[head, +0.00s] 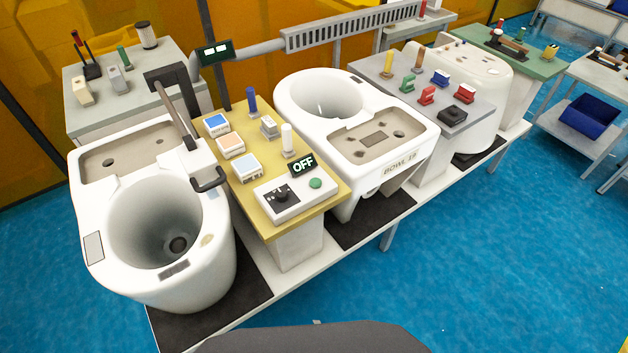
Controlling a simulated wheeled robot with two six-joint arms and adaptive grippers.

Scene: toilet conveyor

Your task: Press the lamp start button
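A white control box (283,204) sits at the front of the yellow-topped stand between two white toilet bowls. It carries a round green button (316,183) on its right side and a black knob (281,195) on its left. A small dark display (302,165) at its back edge reads OFF. No label naming the lamp start button is legible. Neither of my grippers shows in this view, and nothing touches the green button.
One toilet bowl (160,262) stands left of the box, with a dark jointed fixture and handle (209,180) over it. Another bowl (395,150) stands to the right. Blocks, a blue peg (252,101) and a white peg (288,139) stand behind the box.

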